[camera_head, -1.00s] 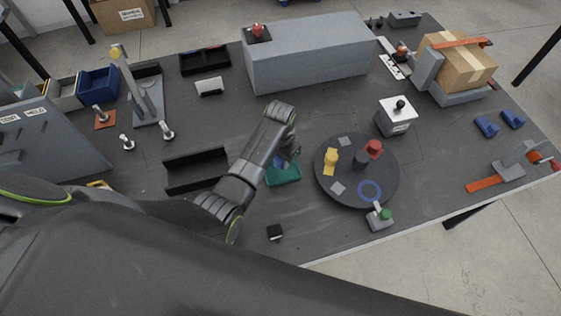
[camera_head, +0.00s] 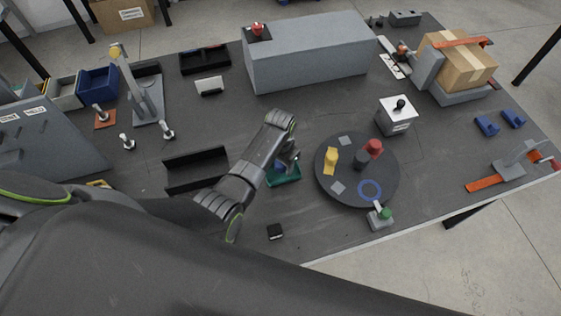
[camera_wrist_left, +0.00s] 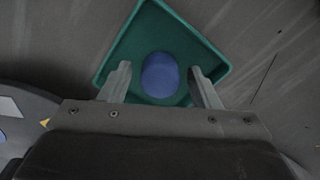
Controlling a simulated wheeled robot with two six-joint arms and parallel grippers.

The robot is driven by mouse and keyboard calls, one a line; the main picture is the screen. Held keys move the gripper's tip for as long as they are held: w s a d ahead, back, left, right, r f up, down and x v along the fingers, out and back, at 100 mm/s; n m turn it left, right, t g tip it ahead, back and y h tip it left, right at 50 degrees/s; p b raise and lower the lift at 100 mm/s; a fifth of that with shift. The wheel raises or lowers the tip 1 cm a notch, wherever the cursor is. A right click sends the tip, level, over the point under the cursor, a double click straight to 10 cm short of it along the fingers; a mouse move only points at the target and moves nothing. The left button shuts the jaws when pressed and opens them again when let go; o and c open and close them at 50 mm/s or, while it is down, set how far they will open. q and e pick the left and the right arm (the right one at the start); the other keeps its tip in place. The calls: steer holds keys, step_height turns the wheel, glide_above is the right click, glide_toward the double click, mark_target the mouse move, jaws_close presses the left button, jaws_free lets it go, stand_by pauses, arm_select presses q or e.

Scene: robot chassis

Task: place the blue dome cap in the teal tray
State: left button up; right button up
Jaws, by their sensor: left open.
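The teal tray (camera_head: 285,180) sits on the dark table between the round turntable and a black channel, partly hidden by my left arm. In the left wrist view the teal tray (camera_wrist_left: 150,22) shows from above, with the blue dome cap (camera_wrist_left: 160,75) inside its rim. The cap lies between the two fingers of my left gripper (camera_wrist_left: 162,85), with a gap on each side. My left gripper (camera_head: 290,163) is open over the tray in the head view, where the cap is mostly hidden. My right gripper is not in view.
The dark turntable (camera_head: 338,187) stands right of the tray with a yellow piece (camera_head: 331,158), a red piece (camera_head: 374,149) and a dark piece (camera_head: 361,159) on it. A black channel (camera_head: 195,170) lies to the left. A large grey block (camera_head: 310,60) stands behind.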

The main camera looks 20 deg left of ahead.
arm_select(q)
step_height(320, 180, up, 12)
steer(key=shift+r, duration=0.2)
stand_by(0.4)
steer(key=shift+f, duration=0.1)
stand_by(0.4)
